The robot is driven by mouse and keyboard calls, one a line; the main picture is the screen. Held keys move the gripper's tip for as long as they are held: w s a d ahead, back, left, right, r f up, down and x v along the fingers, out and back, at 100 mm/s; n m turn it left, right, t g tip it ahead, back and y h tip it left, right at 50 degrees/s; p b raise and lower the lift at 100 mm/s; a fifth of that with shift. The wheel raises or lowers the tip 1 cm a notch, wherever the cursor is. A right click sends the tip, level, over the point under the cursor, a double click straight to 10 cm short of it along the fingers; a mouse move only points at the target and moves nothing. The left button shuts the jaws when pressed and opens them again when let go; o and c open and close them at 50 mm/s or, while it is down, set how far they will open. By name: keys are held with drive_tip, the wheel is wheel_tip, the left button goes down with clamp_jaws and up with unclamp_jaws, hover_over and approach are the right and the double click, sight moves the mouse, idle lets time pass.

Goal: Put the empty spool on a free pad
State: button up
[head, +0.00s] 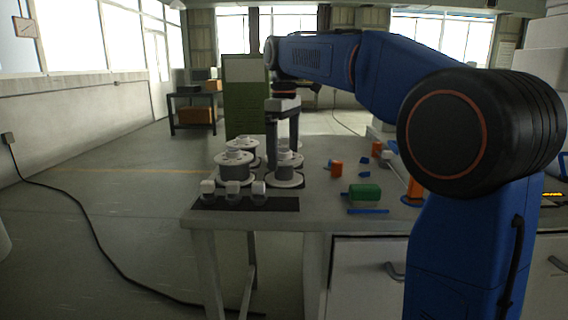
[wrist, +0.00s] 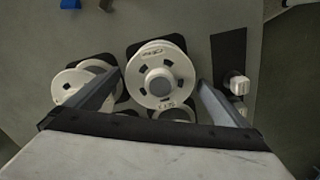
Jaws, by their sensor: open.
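Several white-flanged spools stand close together on the left part of the table. A front right spool (head: 284,182) is below my gripper (head: 283,162), which points down with its fingers open. In the wrist view, a white spool with dark slots and a grey hub (wrist: 160,75) lies between the open fingertips, and I cannot tell if they touch it. It stands on a dark pad. Another spool (wrist: 67,85) is to the left, partly hidden by a finger. A front left spool (head: 235,171) and a back spool (head: 243,143) also show. I cannot tell which spool is empty or see a clearly bare pad.
A black strip (head: 284,204) with white-capped blocks (head: 232,188) lies along the table's front left edge. A green cylinder (head: 364,192), a blue bar (head: 368,211) and small orange and blue pieces lie to the right. The table (head: 320,215) is bare between them and the spools.

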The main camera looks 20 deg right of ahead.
wheel_tip(320, 180, up, 8)
drive_tip(key=shift+r, duration=0.1)
drive_tip(key=shift+s, duration=0.15)
idle(0.4)
